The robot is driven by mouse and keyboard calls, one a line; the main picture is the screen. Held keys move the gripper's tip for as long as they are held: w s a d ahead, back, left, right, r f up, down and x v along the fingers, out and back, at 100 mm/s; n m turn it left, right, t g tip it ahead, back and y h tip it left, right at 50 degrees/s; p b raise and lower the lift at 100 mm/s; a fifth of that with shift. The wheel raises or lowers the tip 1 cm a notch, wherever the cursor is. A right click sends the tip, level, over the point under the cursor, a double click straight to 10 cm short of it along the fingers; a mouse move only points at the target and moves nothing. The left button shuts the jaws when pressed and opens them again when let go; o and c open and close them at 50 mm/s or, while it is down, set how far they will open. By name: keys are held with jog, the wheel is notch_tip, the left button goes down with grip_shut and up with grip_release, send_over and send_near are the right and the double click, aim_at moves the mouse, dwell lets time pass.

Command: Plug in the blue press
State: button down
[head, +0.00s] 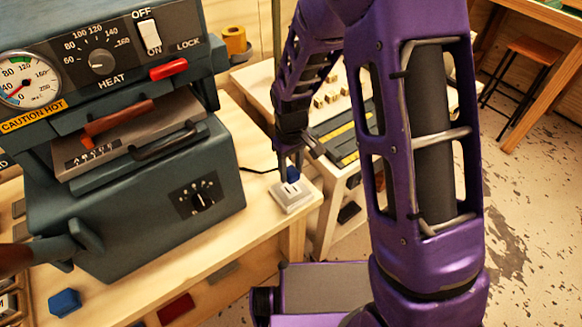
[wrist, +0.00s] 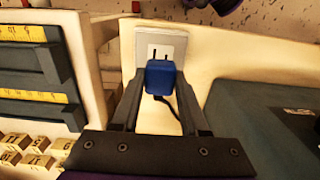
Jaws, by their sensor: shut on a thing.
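A blue plug (head: 292,174) is between the fingers of my gripper (head: 289,160), just over the edge of a white outlet block (head: 292,199) on the bench. The wrist view shows the plug (wrist: 159,77) clasped between the two dark fingers of my gripper (wrist: 160,84), with the outlet (wrist: 165,42) beyond it. Two outlet slots show uncovered past the plug. Whether the plug touches the outlet cannot be told. A black cord (head: 257,170) runs from near the plug towards the blue-grey press (head: 150,205), which stands to the left with a gauge and a heat knob.
The wooden bench (head: 235,235) has its right edge close to the outlet. A blue block (head: 64,302) lies at its front left. A second table (head: 262,85) behind holds small wooden blocks (head: 330,97) and dark trays. A stool (head: 530,52) stands at the far right.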

aim_at(291, 190)
jog(key=shift+f+b, duration=1.15)
jog(key=shift+f, duration=0.8)
jog(key=shift+f+b, duration=0.55)
jog(key=shift+f, duration=0.05)
dwell(0.7)
jog(key=shift+c, duration=1.7)
grip_release()
notch_tip(291, 190, up, 18)
jog(key=p, duration=0.2)
jog(key=shift+f, duration=0.25)
